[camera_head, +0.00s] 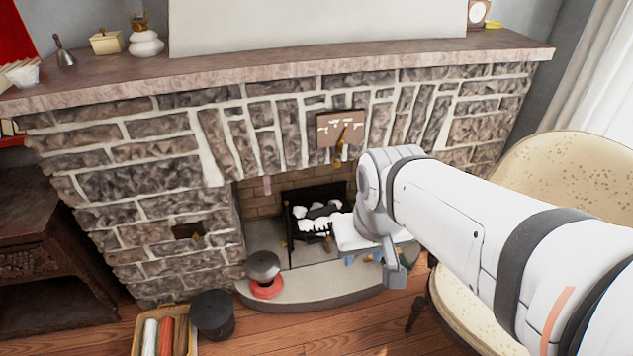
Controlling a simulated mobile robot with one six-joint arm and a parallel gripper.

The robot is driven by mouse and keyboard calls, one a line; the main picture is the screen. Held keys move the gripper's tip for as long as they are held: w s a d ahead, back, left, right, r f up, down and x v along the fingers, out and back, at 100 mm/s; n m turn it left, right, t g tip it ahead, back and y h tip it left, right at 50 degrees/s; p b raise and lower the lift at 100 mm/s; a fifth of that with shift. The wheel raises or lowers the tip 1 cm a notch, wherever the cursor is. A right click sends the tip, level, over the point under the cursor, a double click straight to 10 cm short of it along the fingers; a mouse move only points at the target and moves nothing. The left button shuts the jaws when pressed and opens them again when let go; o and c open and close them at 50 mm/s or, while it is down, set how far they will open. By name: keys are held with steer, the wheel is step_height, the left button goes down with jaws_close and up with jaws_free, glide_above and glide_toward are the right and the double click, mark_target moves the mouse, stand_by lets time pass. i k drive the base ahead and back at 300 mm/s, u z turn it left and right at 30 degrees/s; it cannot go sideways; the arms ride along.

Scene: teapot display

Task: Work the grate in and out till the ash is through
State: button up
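The black grate (287,226) stands in the fireplace opening, with white and dark lumps (318,212) in it. Small brass-coloured bits show at its front. I cannot tell ash from logs at this size. My arm reaches in from the right. My gripper (394,274) is low over the right part of the pale hearth slab (310,287), to the right of the grate and apart from it as seen here. Its fingers are not clear, so I cannot tell whether it is open. My arm hides the right side of the opening.
A dark round pot on a red base (265,272) stands on the hearth's left. A black bucket (212,314) and a basket of rolls (165,335) are on the floor. A cream chair (530,180) is at the right. The stone mantel (300,65) overhangs.

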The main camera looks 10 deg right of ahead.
mark_target(299, 211)
steer(key=u, duration=0.15)
steer(key=i, duration=0.95)
steer(key=z, duration=0.05)
